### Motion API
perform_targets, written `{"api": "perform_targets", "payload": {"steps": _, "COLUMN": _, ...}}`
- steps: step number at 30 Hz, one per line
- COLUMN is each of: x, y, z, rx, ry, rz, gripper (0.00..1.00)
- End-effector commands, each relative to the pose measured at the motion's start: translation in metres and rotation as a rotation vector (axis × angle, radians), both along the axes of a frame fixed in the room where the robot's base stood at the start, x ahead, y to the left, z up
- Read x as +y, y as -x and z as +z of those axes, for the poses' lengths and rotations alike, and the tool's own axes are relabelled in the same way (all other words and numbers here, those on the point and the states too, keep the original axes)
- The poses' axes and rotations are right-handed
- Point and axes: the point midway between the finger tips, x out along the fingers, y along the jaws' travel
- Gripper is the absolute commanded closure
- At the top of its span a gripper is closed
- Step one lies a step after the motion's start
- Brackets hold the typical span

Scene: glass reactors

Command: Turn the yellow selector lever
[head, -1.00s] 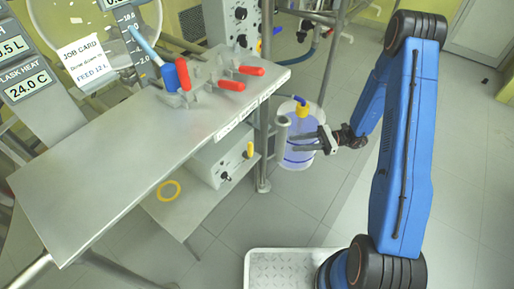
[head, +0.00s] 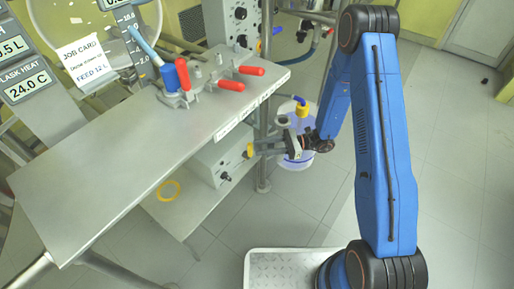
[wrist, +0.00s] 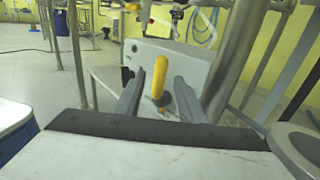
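The yellow selector lever (wrist: 158,74) stands upright on the front of a grey control box (wrist: 190,66) and lies between my two fingers in the wrist view. In the head view the lever (head: 250,150) shows at the right end of the box (head: 222,158), under the bench. My gripper (head: 256,149) reaches it from the right, with its fingertips at the lever. In the wrist view my gripper (wrist: 161,84) is open, with one finger on each side and a visible gap to the lever. The lever's lower end is partly hidden in the head view.
The steel bench (head: 120,150) with red-handled clamps (head: 230,85) is above the box. A steel post (head: 263,150) stands close by my gripper. A yellow ring (head: 168,190) lies on the lower shelf.

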Motion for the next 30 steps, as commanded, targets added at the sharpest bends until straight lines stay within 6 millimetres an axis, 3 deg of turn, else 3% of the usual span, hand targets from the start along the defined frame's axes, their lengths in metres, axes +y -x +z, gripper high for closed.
{"api": "perform_targets", "payload": {"steps": 6, "x": 0.02, "y": 0.003, "z": 0.0, "rx": -0.001, "ry": 0.0, "rz": 0.001, "gripper": 0.64}}
{"api": "perform_targets", "payload": {"steps": 17, "x": 0.024, "y": 0.004, "z": 0.0, "rx": 0.0, "ry": 0.0, "rz": 0.0, "gripper": 0.64}}
{"api": "perform_targets", "payload": {"steps": 18, "x": 0.024, "y": 0.004, "z": 0.0, "rx": 0.0, "ry": 0.0, "rz": 0.0, "gripper": 0.66}}
{"api": "perform_targets", "payload": {"steps": 22, "x": 0.024, "y": 0.004, "z": 0.0, "rx": 0.0, "ry": 0.0, "rz": 0.0, "gripper": 0.97}}
{"api": "perform_targets", "payload": {"steps": 23, "x": 0.024, "y": 0.004, "z": 0.0, "rx": 0.0, "ry": 0.0, "rz": 0.0, "gripper": 1.0}}
{"api": "perform_targets", "payload": {"steps": 30, "x": 0.021, "y": 0.004, "z": 0.0, "rx": 0.006, "ry": -0.004, "rz": -0.001, "gripper": 1.0}}
